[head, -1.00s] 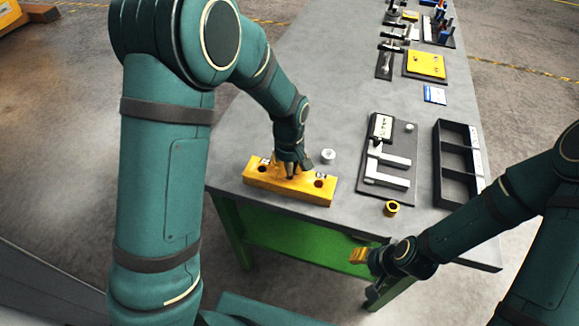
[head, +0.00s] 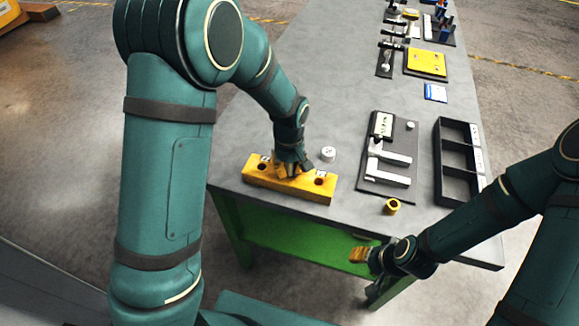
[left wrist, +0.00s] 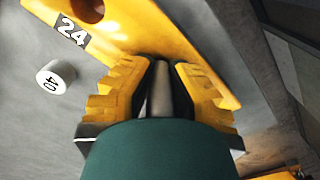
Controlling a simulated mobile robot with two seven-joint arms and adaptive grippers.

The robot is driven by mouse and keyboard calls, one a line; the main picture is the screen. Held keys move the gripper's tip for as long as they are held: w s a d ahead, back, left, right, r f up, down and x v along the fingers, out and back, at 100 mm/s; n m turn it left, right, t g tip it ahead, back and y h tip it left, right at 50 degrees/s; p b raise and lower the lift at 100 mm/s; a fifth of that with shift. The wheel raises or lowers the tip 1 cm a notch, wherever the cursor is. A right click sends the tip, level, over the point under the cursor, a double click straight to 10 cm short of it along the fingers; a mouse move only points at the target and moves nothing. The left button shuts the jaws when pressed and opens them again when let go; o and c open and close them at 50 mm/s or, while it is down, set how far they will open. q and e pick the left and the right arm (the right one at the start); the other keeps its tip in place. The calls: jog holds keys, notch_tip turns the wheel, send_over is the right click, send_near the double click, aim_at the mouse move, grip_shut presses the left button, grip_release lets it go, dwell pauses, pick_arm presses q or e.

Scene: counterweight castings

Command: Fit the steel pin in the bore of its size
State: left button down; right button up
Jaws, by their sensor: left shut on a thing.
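The yellow block (head: 262,184) lies near the table's front left edge, with dark bores in its top and number labels. In the left wrist view the block (left wrist: 150,28) shows a label "24" beside one bore. My left gripper (head: 292,170) is low over the block's middle. In the left wrist view its yellow fingers (left wrist: 162,88) are shut on the grey steel pin (left wrist: 160,98). The pin's lower end is hidden, so I cannot tell whether it is in a bore. My right gripper (head: 358,255) hangs off the table's front edge; its finger opening is unclear.
A white cylinder (head: 328,154) stands just behind the block; it reads "40" in the left wrist view (left wrist: 56,77). A yellow ring (head: 392,206), a dark board with a caliper (head: 390,158) and a black divided tray (head: 449,190) lie to the right.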

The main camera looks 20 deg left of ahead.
pick_arm(q)
jog(key=shift+f, duration=0.35)
jog(key=c, duration=1)
grip_release()
notch_tip(320, 180, up, 12)
jog(key=shift+w+a, duration=0.1)
jog(key=shift+f, duration=0.1)
